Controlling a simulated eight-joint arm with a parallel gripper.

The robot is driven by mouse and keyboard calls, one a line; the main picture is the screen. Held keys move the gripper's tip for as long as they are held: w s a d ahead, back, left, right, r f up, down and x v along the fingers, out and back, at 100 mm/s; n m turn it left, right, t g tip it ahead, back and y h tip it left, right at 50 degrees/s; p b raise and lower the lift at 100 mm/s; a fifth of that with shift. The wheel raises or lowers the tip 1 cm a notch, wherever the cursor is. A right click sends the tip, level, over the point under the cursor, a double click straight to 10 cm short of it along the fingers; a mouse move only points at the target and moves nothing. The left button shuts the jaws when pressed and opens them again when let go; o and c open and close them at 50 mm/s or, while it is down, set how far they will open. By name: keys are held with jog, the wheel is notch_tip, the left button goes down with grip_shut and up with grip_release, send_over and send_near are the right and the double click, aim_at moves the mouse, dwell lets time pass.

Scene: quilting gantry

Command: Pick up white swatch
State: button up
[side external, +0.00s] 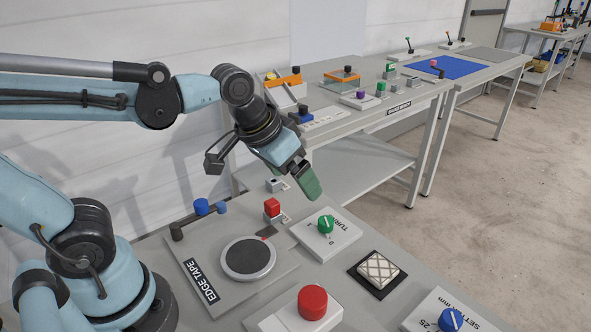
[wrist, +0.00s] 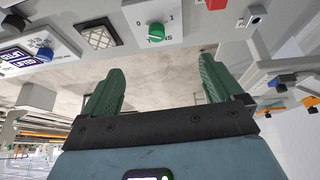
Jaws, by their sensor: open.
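The white swatch (side external: 378,269) is a small pale quilted square with crossed stitch lines. It lies on a dark square pad (side external: 362,283) on the near bench, right of centre in the side view. It also shows at the top left of the wrist view (wrist: 101,37). My gripper (side external: 311,190) has green fingers and is in the air above the bench, up and to the left of the swatch, apart from it. In the wrist view my gripper (wrist: 160,88) is open, with nothing between its fingers.
A green TURNS knob (side external: 326,223) stands between my gripper and the swatch. A red button (side external: 312,302) and a blue dial (side external: 450,319) flank the swatch. An edge tape station with a round disc (side external: 248,258) is at left. Another bench (side external: 340,141) stands behind.

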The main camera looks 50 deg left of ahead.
jog(key=w+d+g, duration=0.3)
jog(key=w+d, duration=0.2)
jog(key=d, duration=0.3)
jog(key=g, duration=0.2)
send_over(379, 268)
jog(key=shift+y, duration=0.3)
jog(key=f, duration=1)
jog(key=shift+s+d, duration=0.25)
jog(key=shift+s, duration=0.15)
jog(key=shift+w+a+f, duration=0.15)
jog(key=shift+w+f, duration=0.05)
jog(key=shift+f, duration=1.1)
jog(key=shift+w+a+f, duration=0.1)
jog(key=shift+w+f, duration=0.05)
jog(key=shift+f, duration=1.15)
jog(key=c, duration=1.1)
